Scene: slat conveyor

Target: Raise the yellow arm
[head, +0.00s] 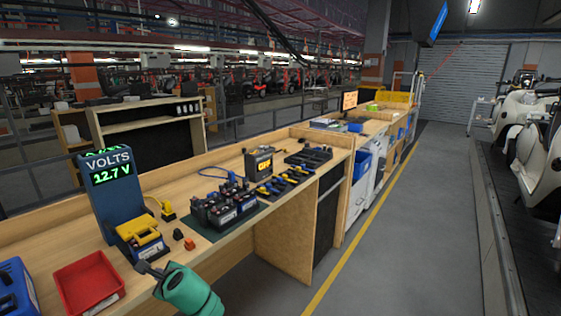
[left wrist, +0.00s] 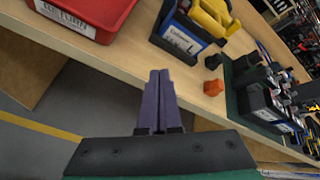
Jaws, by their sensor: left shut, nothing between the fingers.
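The yellow arm (head: 139,231) lies over the top of a dark blue battery on the bench, in front of the volts display. It also shows in the left wrist view (left wrist: 212,14), at the top edge and partly cut off, above the battery with a white label (left wrist: 180,38). My left gripper (head: 142,266) is at the bench's front edge, just in front of the battery and apart from the yellow arm. In the left wrist view its fingers (left wrist: 160,76) are together with nothing between them. My right gripper is not in view.
A blue display (head: 108,190) reads 12.7 V behind the battery. A red tray (head: 88,284) lies to the left. An orange cap (head: 190,244) and a black cap (head: 178,234) sit to the right, before several batteries on a dark mat (head: 196,230). The aisle is clear.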

